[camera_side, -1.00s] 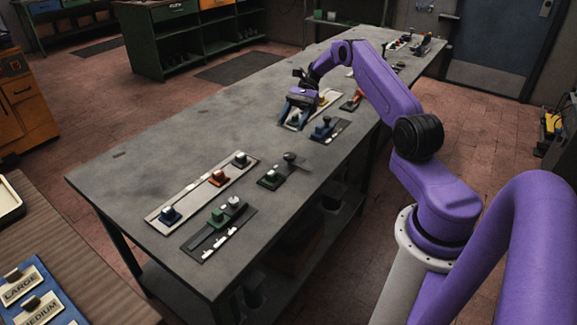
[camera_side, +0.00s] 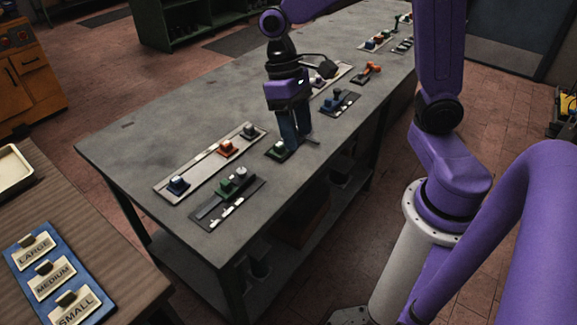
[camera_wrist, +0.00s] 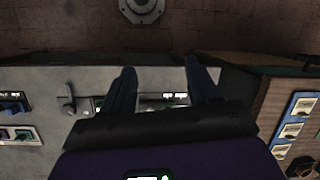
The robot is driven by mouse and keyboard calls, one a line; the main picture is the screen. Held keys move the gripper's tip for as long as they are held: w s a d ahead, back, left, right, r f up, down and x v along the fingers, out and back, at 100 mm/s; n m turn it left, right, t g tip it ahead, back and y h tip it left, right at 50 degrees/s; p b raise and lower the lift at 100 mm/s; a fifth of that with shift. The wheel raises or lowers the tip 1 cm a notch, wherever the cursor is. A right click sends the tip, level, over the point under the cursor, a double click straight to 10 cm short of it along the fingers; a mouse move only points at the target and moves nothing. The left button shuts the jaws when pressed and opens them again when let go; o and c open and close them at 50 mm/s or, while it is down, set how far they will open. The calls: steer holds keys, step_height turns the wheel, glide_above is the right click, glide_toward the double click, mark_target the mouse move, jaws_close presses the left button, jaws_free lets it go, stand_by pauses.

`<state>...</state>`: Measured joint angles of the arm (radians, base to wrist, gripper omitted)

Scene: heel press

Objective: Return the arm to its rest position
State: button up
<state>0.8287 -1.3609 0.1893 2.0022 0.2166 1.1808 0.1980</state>
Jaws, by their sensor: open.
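My purple arm reaches in over the grey workbench (camera_side: 180,130) from the right. My gripper (camera_side: 292,148) points down in the side view, with its dark fingers in front of a small green-and-black fixture (camera_side: 275,152). A grey lever (camera_side: 312,142) shows just right of the fingers. Whether the fingers touch the fixture cannot be told. In the wrist view my gripper (camera_wrist: 163,85) has its two fingers spread wide, with nothing held between them. The wrist view also shows the lever (camera_wrist: 69,107) left of the fingers.
A long plate (camera_side: 205,172) with blue, orange and green blocks lies on the bench, beside a dark plate (camera_side: 225,205). More fixtures (camera_side: 340,102) stand farther back. A brown side table (camera_side: 110,235) holds a blue size board (camera_side: 58,275). The bench's left side is clear.

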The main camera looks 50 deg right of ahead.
steer(key=s+d+n+t, duration=0.2)
steer(key=s+n+t, duration=0.1)
steer(key=s+n, duration=0.7)
steer(key=s, duration=0.4)
steer(key=shift+f+t, duration=0.3)
